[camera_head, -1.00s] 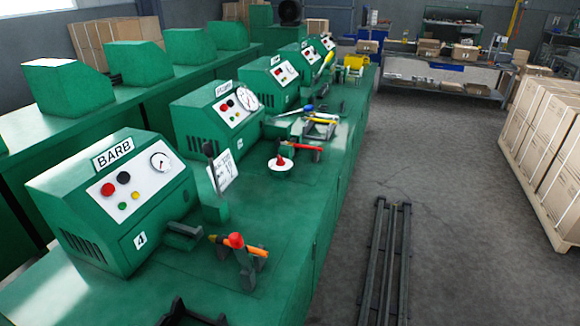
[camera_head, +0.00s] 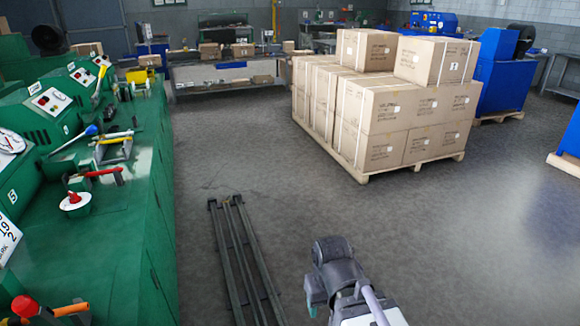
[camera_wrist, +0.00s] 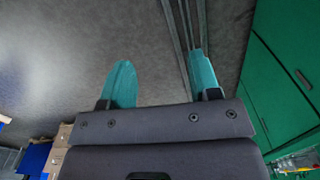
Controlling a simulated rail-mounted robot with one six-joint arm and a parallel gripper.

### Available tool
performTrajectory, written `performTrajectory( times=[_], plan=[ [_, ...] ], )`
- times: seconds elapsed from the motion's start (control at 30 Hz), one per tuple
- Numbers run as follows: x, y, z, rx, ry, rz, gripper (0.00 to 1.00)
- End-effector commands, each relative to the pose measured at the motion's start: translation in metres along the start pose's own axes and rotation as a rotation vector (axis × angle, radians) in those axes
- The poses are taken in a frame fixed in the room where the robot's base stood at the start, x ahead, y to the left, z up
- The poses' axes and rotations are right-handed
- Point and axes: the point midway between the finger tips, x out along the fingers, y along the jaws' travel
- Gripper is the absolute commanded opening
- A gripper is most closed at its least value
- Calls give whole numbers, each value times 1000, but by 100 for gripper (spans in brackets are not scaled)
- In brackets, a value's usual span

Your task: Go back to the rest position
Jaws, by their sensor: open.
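My gripper shows in the wrist view (camera_wrist: 162,85) with its two teal fingers apart and nothing between them. Behind the fingers is bare grey floor, with the dark rails at the top. In the head view part of my arm shows at the bottom, over the floor to the right of the rails. I cannot make out the fingertips clearly there.
A green bench (camera_head: 120,225) with crimping machines and hand tools runs along the left. Dark floor rails (camera_head: 238,255) lie beside it. A pallet of cardboard boxes (camera_head: 385,110) stands at the back centre. Blue machines (camera_head: 505,75) stand at the right.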

Motion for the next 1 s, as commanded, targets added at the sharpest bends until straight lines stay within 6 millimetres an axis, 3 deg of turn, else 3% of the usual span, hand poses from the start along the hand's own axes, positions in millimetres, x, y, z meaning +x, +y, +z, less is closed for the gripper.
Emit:
performTrajectory(
  times=[0.03,0.2,0.23,0.3,0.5,0.57,0.67,1.0],
  plan=[
    [6,27,1,65,0,1,57],
    [12,104,14,258,1,2,57],
    [-19,98,12,243,1,2,57],
    [-48,96,12,239,1,3,57],
    [-110,95,12,237,1,5,57],
    [-122,95,12,237,1,5,57],
    [-129,95,12,237,1,5,57],
    [-123,95,12,236,1,5,57]
  ],
)
